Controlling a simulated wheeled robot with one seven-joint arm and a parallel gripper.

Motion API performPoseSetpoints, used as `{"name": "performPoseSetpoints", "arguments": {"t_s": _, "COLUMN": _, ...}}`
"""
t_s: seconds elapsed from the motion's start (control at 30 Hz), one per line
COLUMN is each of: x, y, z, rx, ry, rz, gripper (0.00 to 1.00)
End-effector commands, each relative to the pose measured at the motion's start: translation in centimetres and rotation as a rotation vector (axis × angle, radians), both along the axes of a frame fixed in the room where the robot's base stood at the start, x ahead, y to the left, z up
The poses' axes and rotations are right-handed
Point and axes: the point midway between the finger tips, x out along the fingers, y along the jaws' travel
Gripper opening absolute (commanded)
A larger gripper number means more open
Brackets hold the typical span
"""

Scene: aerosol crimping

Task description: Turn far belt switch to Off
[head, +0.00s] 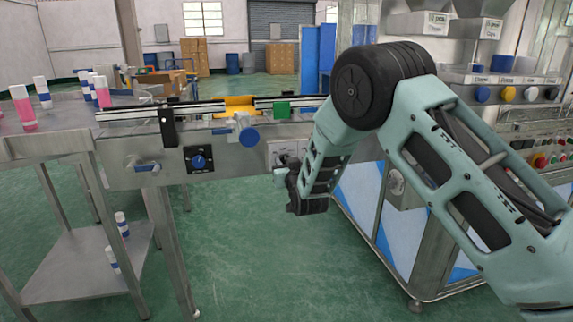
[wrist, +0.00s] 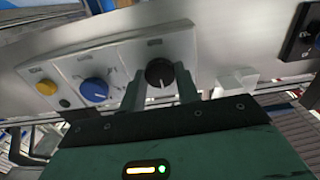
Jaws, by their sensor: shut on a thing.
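A black rotary knob (wrist: 159,72) with a pale pointer line sits on a grey control panel (wrist: 120,60) in the wrist view. My gripper (wrist: 161,88) has one finger on each side of this knob and is shut on it. The panel's small labels are too blurred to read, so I cannot tell which knob is named far belt. In the head view my gripper (head: 283,178) is at the grey panel (head: 285,151) under the conveyor, and my arm hides part of that area.
The same panel carries a blue knob (wrist: 95,89) and a yellow button (wrist: 46,88). A black switch box (head: 198,159) with a blue knob is on the conveyor side to the left. A steel table (head: 45,145) stands at left; green floor is open in front.

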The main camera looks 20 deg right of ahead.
Motion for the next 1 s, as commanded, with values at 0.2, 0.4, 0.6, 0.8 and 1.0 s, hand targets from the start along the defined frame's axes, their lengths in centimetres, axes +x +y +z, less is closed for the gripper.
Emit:
{"name": "performPoseSetpoints", "arguments": {"t_s": 0.2, "x": -0.03, "y": 0.08, "z": -0.11, "rx": -0.115, "ry": -0.001, "rz": 0.001, "gripper": 0.09}}
{"name": "performPoseSetpoints", "arguments": {"t_s": 0.4, "x": -0.03, "y": 0.08, "z": -0.16, "rx": -0.286, "ry": 0.0, "rz": 0.001, "gripper": 0.09}}
{"name": "performPoseSetpoints", "arguments": {"t_s": 0.6, "x": -0.03, "y": 0.08, "z": -0.12, "rx": -0.468, "ry": 0.0, "rz": 0.001, "gripper": 0.09}}
{"name": "performPoseSetpoints", "arguments": {"t_s": 0.8, "x": -0.03, "y": 0.06, "z": -0.1, "rx": -0.629, "ry": 0.001, "rz": 0.001, "gripper": 0.09}}
{"name": "performPoseSetpoints", "arguments": {"t_s": 1.0, "x": -0.02, "y": 0.06, "z": -0.05, "rx": -0.749, "ry": 0.0, "rz": 0.001, "gripper": 0.09}}
